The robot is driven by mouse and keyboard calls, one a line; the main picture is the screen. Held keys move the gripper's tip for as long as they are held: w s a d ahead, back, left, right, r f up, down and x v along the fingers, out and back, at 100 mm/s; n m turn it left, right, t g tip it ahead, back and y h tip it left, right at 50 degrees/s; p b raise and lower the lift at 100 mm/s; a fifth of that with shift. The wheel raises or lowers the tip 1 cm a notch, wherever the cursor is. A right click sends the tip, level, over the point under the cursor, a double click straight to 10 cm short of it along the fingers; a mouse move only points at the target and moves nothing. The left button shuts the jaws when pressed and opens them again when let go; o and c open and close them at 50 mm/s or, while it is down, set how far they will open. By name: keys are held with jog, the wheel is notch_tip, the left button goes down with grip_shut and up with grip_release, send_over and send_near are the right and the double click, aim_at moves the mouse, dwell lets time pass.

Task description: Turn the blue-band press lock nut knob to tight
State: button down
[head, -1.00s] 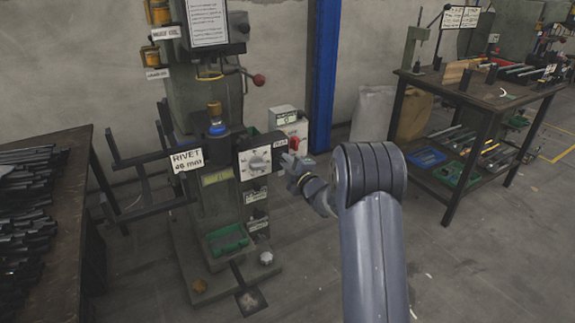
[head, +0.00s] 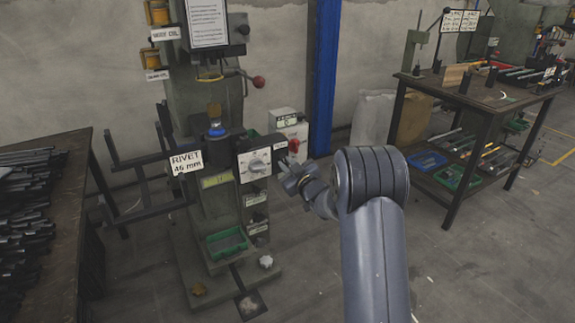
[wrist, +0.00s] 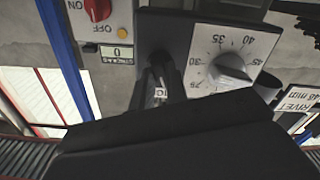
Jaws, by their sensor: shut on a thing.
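The press with a blue band (head: 217,130) stands left of centre in the head view. Its white scale plate with a grey pointer dial (head: 258,163) faces me and also shows upside down in the wrist view (wrist: 231,68). My gripper (head: 285,168) is at the right side of the dial housing. In the wrist view my gripper (wrist: 163,84) is shut at the dark housing beside the plate, on what appears to be the lock nut knob. The fingers mostly hide the knob, so its turn position cannot be read. A small partly hidden label lies by the fingers.
A control box with a red knob (head: 294,144) stands just behind my gripper and also shows in the wrist view (wrist: 98,9). A lever with a red ball (head: 259,82) juts out above. A workbench (head: 490,106) stands right; a table of dark bars (head: 75,150) stands left.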

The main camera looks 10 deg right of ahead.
jog(key=shift+m+p, duration=0.45)
jog(key=shift+m, duration=1.65)
jog(key=c, duration=1.4)
grip_release()
jog(key=shift+s, duration=0.1)
jog(key=v, duration=1)
jog(key=shift+s+d, duration=0.15)
jog(key=shift+s, duration=0.15)
